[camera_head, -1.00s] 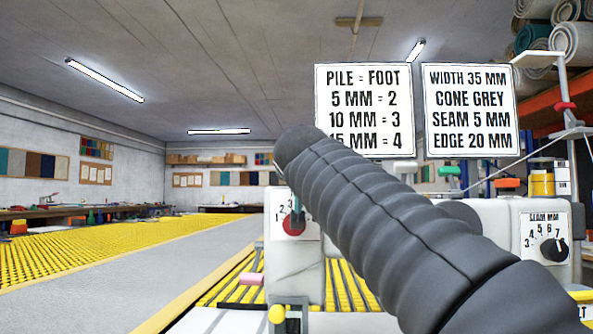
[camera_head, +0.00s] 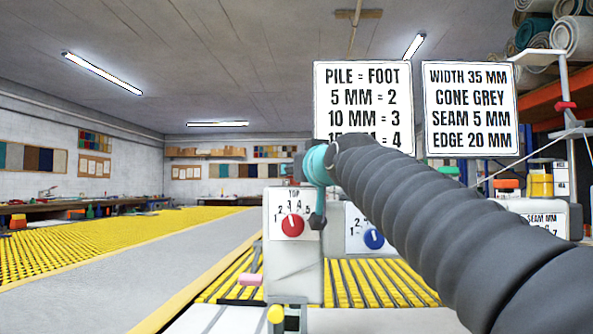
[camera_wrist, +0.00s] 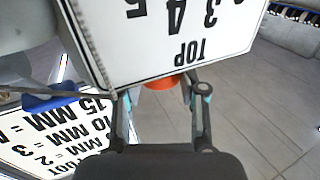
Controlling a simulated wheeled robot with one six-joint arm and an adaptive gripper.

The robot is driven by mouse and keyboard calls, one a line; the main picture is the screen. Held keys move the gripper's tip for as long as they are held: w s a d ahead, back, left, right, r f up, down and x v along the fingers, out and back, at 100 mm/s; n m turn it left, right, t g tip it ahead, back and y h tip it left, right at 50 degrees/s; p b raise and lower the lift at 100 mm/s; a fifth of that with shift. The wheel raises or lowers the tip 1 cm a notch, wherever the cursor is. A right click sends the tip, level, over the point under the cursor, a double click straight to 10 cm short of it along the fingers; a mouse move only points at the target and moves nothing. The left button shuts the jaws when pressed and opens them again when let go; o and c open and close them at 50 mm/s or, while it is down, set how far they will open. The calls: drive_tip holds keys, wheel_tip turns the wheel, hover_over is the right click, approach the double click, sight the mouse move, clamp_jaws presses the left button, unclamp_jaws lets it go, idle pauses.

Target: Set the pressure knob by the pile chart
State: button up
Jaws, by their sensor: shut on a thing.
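The pile chart (camera_head: 363,100) hangs above the machine and reads 5 MM = 2, 10 MM = 3, with = 4 below partly behind my arm; it also shows upside down in the wrist view (camera_wrist: 50,130). A white plate marked TOP (camera_head: 293,197) carries a red knob (camera_head: 292,225) with numbers around it. A blue knob (camera_head: 374,238) sits on a second dial to its right. My gripper (camera_head: 317,221) is right of the red knob. In the wrist view its fingers (camera_wrist: 163,92) are apart, with an orange-red thing (camera_wrist: 162,84) between them; I cannot tell what it is.
A second card (camera_head: 470,110) reads WIDTH 35 MM, CONE GREY, SEAM 5 MM, EDGE 20 MM. The SEAM MM dial (camera_head: 545,222) at right is mostly hidden by my arm. A yellow slatted bed (camera_head: 345,280) lies below the dials.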

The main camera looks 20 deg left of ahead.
drive_tip(key=shift+w+d+n+g+y+b, duration=0.1)
drive_tip(key=shift+n+g+y+b, duration=1.15)
drive_tip(key=shift+g+y, duration=0.2)
drive_tip(key=o, duration=1.2)
drive_tip(key=shift+c, duration=0.2)
drive_tip(key=shift+d, duration=0.1)
drive_tip(key=v, duration=1.2)
drive_tip(key=shift+f, duration=0.1)
